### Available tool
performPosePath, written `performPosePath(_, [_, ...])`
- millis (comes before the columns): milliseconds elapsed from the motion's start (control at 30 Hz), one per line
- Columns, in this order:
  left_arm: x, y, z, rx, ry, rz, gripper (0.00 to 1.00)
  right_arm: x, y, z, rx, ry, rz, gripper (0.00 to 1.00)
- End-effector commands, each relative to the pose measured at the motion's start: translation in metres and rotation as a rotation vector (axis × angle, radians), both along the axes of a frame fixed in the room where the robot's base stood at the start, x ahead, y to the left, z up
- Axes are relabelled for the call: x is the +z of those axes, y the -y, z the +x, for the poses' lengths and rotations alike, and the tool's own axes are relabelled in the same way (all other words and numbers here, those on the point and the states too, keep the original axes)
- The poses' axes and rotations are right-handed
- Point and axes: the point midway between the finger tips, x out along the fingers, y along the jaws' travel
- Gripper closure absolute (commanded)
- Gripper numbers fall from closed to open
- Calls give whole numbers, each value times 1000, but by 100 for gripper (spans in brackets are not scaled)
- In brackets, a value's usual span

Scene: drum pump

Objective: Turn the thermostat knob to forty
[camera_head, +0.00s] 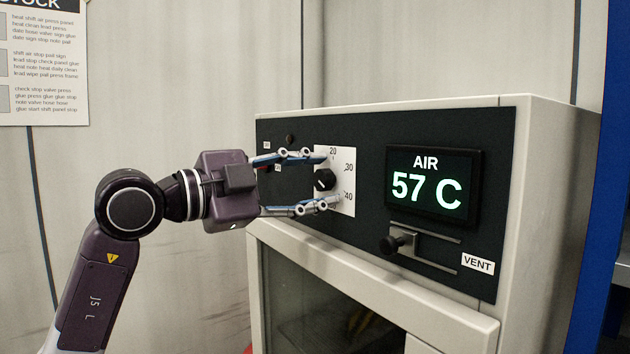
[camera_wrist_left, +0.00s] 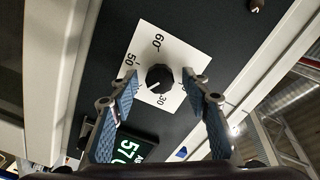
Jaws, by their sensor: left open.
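The thermostat knob (camera_head: 325,180) is round and black, on a white dial plate (camera_head: 349,181) set in a dark panel. The numbers 20, 30 and 40 show beside it in the head view. In the left wrist view the knob (camera_wrist_left: 159,78) lies between the fingertips, with 60, 50 and 30 legible around it; a finger covers part of the plate. A pale mark shows on the knob, but I cannot tell surely which number it points at. My left gripper (camera_head: 328,178) is open, one finger above the knob and one below, with gaps on both sides. My right gripper is out of view.
A display (camera_head: 433,187) right of the dial reads AIR 57 C. Below it is a vent slider with a black knob (camera_head: 391,244). The cabinet has a pale frame and glass door (camera_head: 320,310) underneath. Blue shelving (camera_head: 601,200) stands at the right.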

Motion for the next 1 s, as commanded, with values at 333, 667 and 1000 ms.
performPosePath(333, [0,-36,-23,5,1,0,57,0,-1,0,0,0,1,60])
performPosePath(667, [-1,-86,-61,3,-1,1,57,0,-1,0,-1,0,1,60])
performPosePath(1000, [0,-98,-71,0,0,0,57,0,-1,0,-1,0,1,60])
